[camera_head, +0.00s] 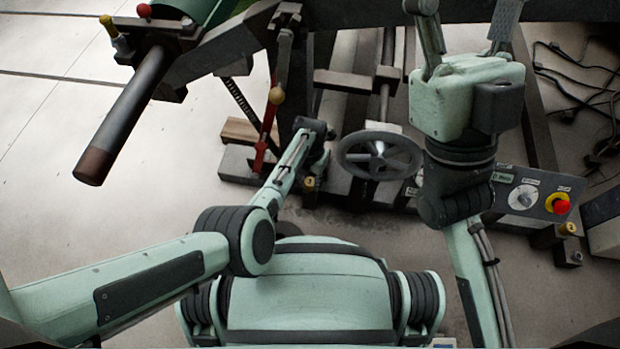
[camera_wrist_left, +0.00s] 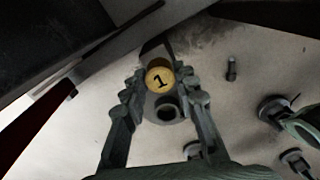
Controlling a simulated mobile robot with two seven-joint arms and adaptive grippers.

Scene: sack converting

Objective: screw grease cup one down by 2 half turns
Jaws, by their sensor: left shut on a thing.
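Grease cup one (camera_wrist_left: 159,79) shows in the left wrist view as a round brass-yellow cap with a dark "1" on its face. My left gripper (camera_wrist_left: 160,90) has a finger on each side of the cap and is shut on it. Below the cap is a dark round opening in a grey part. In the head view my left arm reaches to the machine's lower frame, and its fingers are hard to make out. My right gripper (camera_head: 467,22) is raised at the top right, its fingers spread and empty, with the tips near the top edge.
A grey handwheel (camera_head: 379,155) stands between my arms. A control panel (camera_head: 538,192) with a red button is at right. A dark roller shaft (camera_head: 125,115) juts out at upper left. Cables (camera_head: 590,90) lie at far right.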

